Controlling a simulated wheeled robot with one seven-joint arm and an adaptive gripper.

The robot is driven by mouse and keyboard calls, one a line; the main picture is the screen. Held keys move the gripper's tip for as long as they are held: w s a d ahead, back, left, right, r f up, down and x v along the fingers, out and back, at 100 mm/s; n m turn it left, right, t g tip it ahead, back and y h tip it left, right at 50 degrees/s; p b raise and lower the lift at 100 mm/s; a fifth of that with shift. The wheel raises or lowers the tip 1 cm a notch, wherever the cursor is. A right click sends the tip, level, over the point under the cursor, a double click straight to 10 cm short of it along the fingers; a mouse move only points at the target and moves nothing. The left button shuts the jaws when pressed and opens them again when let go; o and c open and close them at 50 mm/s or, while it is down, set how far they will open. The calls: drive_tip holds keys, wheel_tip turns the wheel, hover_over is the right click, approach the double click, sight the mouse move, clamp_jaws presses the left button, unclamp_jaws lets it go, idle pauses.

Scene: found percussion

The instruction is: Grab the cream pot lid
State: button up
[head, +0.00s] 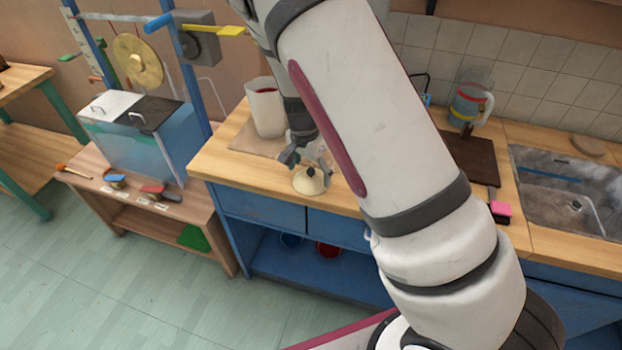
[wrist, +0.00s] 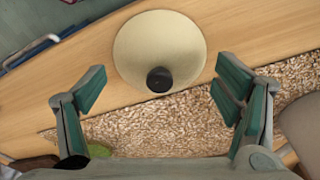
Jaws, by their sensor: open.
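The cream pot lid (head: 309,180) lies on the wooden counter near its front edge, with its dark round knob (wrist: 159,79) facing up. In the wrist view the lid (wrist: 150,40) fills the upper middle. My gripper (head: 305,158) is just above and beside the lid in the head view. In the wrist view my gripper (wrist: 160,100) is open, one finger on each side, with nothing between the pads. The lid's knob lies a little ahead of the fingers, roughly midway between them. I cannot tell the exact height above it.
A beige textured mat (wrist: 160,122) lies on the counter behind the lid. A white container (head: 266,108) stands at the back left of it. The sink (head: 575,190) is at the right. The counter's front edge is close to the lid.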

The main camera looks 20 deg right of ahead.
drive_tip(key=shift+f, duration=0.3)
drive_tip(key=c, duration=1.5)
drive_tip(key=shift+s, duration=0.1)
drive_tip(key=shift+c, duration=0.3)
